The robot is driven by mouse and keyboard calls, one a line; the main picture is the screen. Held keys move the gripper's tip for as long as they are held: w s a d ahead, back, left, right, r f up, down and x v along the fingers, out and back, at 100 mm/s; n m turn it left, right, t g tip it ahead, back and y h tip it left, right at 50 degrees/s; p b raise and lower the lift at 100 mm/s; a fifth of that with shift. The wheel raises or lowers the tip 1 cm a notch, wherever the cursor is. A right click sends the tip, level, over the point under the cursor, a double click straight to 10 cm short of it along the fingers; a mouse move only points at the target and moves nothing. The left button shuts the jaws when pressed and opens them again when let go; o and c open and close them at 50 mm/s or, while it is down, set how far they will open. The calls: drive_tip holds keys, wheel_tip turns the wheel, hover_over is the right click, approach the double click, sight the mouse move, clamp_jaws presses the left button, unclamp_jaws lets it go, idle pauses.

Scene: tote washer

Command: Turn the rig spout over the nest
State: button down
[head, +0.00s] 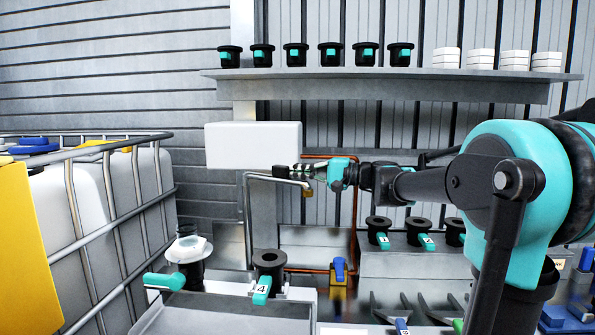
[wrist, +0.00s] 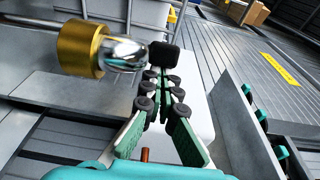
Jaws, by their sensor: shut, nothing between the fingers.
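The rig spout (head: 268,179) is a bent steel pipe that rises from the bench and runs right to a downturned brass tip. In the wrist view its shiny bend and brass tip (wrist: 82,48) lie left of my fingers. My gripper (head: 284,171) is shut and empty, with its fingers level, pointing left beside the spout's outer end. In the wrist view my gripper (wrist: 163,58) ends in a black block at the fingertips. I cannot tell whether it touches the pipe. A black valve (head: 268,258) with a teal handle marked 4 stands below; I cannot tell whether it sits in the nest.
A white box (head: 253,145) is just behind my gripper. A caged white tank (head: 110,200) fills the left. A shelf (head: 390,73) holds several black valves and white stacks. More valves (head: 378,230) stand at right.

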sight(285, 174)
drive_tip(key=s+a+m+t, duration=0.1)
drive_tip(key=s+m+t+h, duration=0.1)
drive_tip(key=s+t, duration=0.1)
drive_tip(key=s+a+m+t+h, duration=0.1)
drive_tip(key=s+t, duration=0.1)
drive_tip(key=shift+s+a+m, duration=0.2)
drive_tip(key=shift+a+m, duration=0.1)
drive_tip(key=shift+a, duration=0.05)
drive_tip(key=shift+s+a, duration=1.35)
